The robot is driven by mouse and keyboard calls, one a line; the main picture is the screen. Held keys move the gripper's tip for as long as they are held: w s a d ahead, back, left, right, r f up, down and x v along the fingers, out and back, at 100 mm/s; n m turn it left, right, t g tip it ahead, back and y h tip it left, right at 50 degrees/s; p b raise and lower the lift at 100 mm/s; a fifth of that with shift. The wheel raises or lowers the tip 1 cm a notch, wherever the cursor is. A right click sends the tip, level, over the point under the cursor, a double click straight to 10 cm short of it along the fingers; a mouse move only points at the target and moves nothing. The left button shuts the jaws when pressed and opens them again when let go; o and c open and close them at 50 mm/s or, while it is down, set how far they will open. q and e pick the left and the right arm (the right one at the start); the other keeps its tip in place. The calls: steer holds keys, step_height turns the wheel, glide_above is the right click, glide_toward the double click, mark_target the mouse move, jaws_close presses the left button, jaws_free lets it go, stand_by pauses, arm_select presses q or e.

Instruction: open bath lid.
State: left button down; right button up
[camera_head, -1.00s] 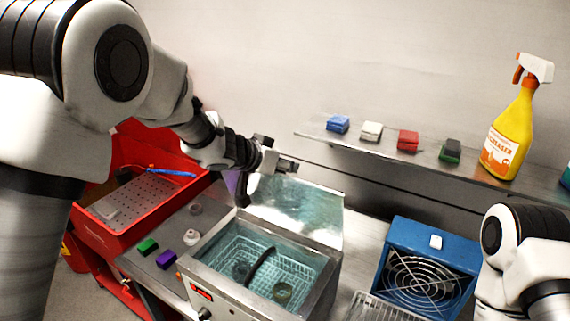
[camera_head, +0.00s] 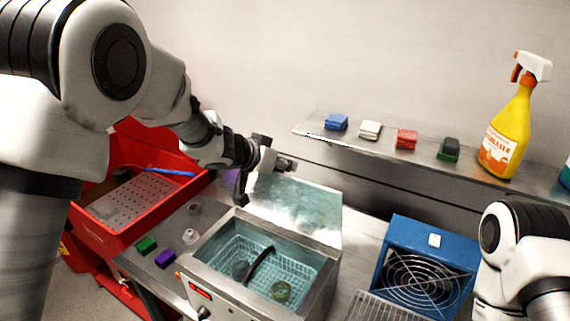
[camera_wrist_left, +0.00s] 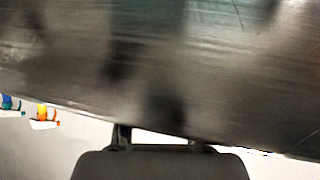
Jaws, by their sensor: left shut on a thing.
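The bath (camera_head: 316,302) is a steel tank at the lower middle of the head view. Its lid (camera_head: 298,205) stands raised at the back, tilted up, and the tank is open, showing a wire basket (camera_head: 231,256) with a black handle, in bluish liquid. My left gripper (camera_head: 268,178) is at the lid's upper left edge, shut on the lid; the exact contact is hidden. In the left wrist view the lid's grey metal (camera_wrist_left: 200,60) fills the upper part, above my gripper (camera_wrist_left: 160,140). My right arm shows at the lower right, its gripper out of view.
A red bin (camera_head: 112,235) with a perforated tray stands left. A green block (camera_head: 146,245) and purple block (camera_head: 165,259) lie beside the bath. A blue fan unit (camera_head: 384,262) stands right. A wall shelf (camera_head: 385,148) behind carries sponges and a yellow spray bottle (camera_head: 507,135).

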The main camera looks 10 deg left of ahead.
arm_select(q)
steer(key=shift+s+f, duration=0.15)
steer(key=shift+f, duration=0.35)
steer(key=c, duration=0.8)
jaws_free()
steer(key=shift+s, duration=0.1)
steer(key=shift+o, duration=0.2)
steer(key=shift+r, duration=0.15)
step_height(320, 180, up, 9)
steer(key=a, duration=0.3)
steer(key=shift+s+f, duration=0.2)
steer(key=shift+s, duration=0.15)
steer(key=shift+w+f, duration=0.1)
steer(key=shift+w, duration=0.05)
